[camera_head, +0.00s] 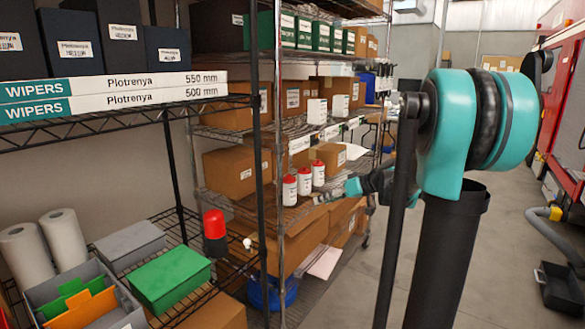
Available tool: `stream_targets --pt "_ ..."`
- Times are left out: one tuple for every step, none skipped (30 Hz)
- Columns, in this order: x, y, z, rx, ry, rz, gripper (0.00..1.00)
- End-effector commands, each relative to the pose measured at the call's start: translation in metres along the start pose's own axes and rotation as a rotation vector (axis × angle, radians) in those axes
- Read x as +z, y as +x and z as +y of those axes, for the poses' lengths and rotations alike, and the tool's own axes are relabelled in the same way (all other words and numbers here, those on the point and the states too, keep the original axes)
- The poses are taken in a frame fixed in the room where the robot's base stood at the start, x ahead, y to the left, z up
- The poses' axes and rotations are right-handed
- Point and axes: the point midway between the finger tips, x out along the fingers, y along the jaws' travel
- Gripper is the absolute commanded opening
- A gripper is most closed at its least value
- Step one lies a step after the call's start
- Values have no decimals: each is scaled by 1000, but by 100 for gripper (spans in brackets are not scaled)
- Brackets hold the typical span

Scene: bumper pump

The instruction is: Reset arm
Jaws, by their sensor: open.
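My arm shows at the right, with a large teal and black joint (478,120) above a dark column. My gripper (326,198) is small and partly hidden in this view, at the end of a teal wrist that points left toward the middle shelf rack. It is open, and nothing shows between its fingers. It is just right of several white bottles with red caps (304,181) on a wire shelf; whether it touches the nearest bottle I cannot tell.
Cardboard boxes (232,172) fill the middle rack. The near rack at left holds wiper boxes (150,83), a green box (168,279), a grey box (130,245) and a red-topped container (214,224). A red vehicle (563,110) stands far right. The floor between is mostly clear.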

Motion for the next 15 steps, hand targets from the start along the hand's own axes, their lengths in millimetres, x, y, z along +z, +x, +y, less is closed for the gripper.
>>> stream_targets --pt "29 1 -17 31 37 -61 40" --pt "47 2 -25 55 64 -99 40" --pt "71 0 -34 92 99 -146 40" --pt "89 -1 -40 121 124 -180 40" --pt "107 -3 -46 152 149 -211 40" --pt "130 -6 -52 196 180 -250 40" --pt "148 -10 -57 231 202 -278 40" --pt "166 -13 -62 267 224 -303 40" --pt "189 -19 -67 317 251 -334 40" --pt "207 -24 -71 356 270 -354 40" --pt "223 -29 -74 395 288 -370 40" --pt "243 -36 -77 445 309 -389 40" --pt "257 -41 -78 483 323 -400 40" --pt "270 -46 -80 518 336 -409 40" --pt "285 -52 -81 561 350 -418 40"
